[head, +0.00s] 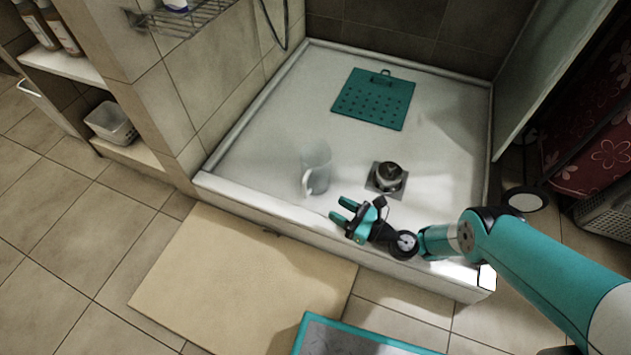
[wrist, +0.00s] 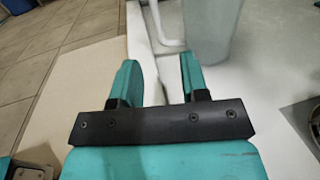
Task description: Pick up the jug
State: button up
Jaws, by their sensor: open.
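The jug (head: 317,166) is pale and translucent. It stands upright in the white shower basin, near its front edge, with its handle turned toward the front. In the wrist view the jug (wrist: 212,32) is at the top, just beyond the right finger, with its handle to the left and its upper part cut off. My gripper (head: 344,210) is open and empty over the basin's front rim, to the front right of the jug. In the wrist view my gripper's fingers (wrist: 158,68) are apart, with the pale rim between them. They appear short of the handle.
A dark round object (head: 389,176) sits on the square drain plate right of the jug. A teal perforated mat (head: 350,110) lies at the back of the basin (head: 270,130). A beige mat (head: 235,280) and a teal-edged tray (head: 375,335) are on the floor. Tiled wall stands left.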

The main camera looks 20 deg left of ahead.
aim_at(305, 192)
jog(key=b+x, duration=0.3)
jog(key=b, duration=0.1)
jog(key=shift+w+a+f, duration=0.1)
jog(key=shift+a+f, duration=0.3)
jog(key=shift+w+a+b, duration=0.2)
jog(key=shift+a+b, duration=0.45)
jog(key=shift+b, duration=0.6)
jog(key=shift+w+a+r+b, duration=0.1)
jog(key=shift+a+r+b, duration=0.35)
jog(key=shift+b, duration=0.5)
jog(key=b, duration=0.1)
jog(key=a+b, duration=0.1)
jog(key=b, duration=0.1)
jog(key=shift+w+a+f+b, duration=0.1)
jog(key=shift+a+f+b, duration=0.2)
jog(key=shift+f, duration=0.05)
jog(key=x, duration=0.1)
jog(key=b+x, duration=0.2)
jog(key=shift+a+r, duration=0.15)
jog(key=shift+r, duration=0.1)
jog(key=shift+a+r, duration=0.15)
jog(key=shift+a, duration=0.05)
grip_shut()
